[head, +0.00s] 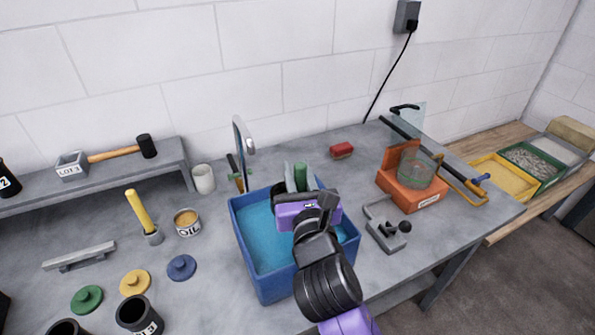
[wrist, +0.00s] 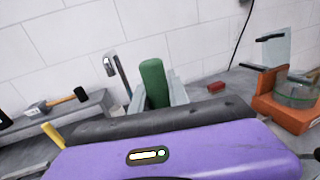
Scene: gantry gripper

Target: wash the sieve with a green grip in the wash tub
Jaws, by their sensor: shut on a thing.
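My gripper (head: 301,184) is over the back part of the blue wash tub (head: 272,289), its fingers pointing away from the camera. It is shut on a green grip (head: 300,170), which stands up between the two grey fingers. The green grip also shows in the wrist view (wrist: 153,80) between the fingers. The sieve's head is hidden behind my gripper, so I cannot tell whether it touches the water. Blue water (head: 258,237) fills the tub's left side.
A tap (head: 241,135) stands behind the tub. To the right are an orange box (head: 408,198) with a round see-through vessel (head: 417,168), a grey metal device (head: 388,234) and a red block (head: 341,150). Left are an oil tin (head: 187,222) and coloured lids. Bins stand far right.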

